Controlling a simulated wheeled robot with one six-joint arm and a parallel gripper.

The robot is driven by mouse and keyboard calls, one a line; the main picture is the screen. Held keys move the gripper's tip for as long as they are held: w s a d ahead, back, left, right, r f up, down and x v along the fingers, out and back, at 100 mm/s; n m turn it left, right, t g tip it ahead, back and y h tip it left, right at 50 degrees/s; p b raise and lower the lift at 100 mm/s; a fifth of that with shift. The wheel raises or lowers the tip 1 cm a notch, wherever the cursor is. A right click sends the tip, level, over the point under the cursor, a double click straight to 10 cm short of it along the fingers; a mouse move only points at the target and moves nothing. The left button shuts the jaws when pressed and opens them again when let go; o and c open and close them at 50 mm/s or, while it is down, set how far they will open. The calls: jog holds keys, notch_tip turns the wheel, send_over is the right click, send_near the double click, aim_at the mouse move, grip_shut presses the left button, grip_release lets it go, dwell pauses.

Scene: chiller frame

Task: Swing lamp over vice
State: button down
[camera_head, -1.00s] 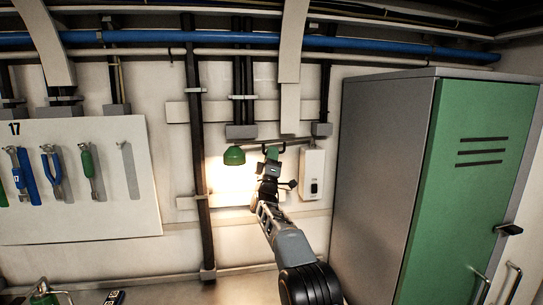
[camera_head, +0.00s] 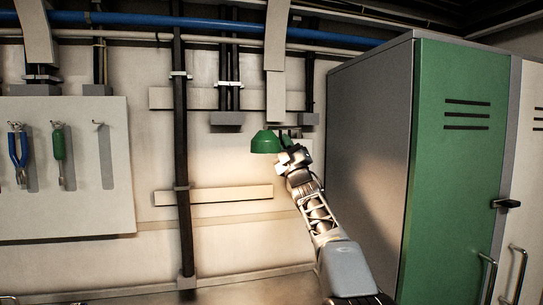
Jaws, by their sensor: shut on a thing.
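The lamp has a green shade (camera_head: 265,142) and hangs in front of the back wall, left of my gripper. My gripper (camera_head: 288,148) is shut on the lamp at the shade's right side, where a bit of green shows at the jaws. The arm of the lamp is mostly hidden behind my gripper. I cannot make out the vice in the current view; the bench below shows only as a thin strip (camera_head: 240,284) at the bottom edge.
A tall grey and green locker (camera_head: 455,150) stands close on the right of my arm. A pale tool board (camera_head: 95,210) with pliers (camera_head: 18,155) and a green-handled tool (camera_head: 59,145) hangs at left. A dark vertical pipe (camera_head: 182,130) runs down the wall between the board and lamp.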

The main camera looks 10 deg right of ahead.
jog(key=s+d+n+g+y+p, duration=0.3)
jog(key=d+n+g+y+p, duration=0.2)
jog(key=y, duration=0.8)
jog(key=shift+s+d+n+g, duration=0.2)
jog(key=shift+d+n+g, duration=0.5)
jog(key=shift+d+g, duration=1.05)
jog(key=shift+d+r, duration=0.1)
jog(key=shift+d, duration=0.05)
jog(key=c, duration=1.5)
grip_release()
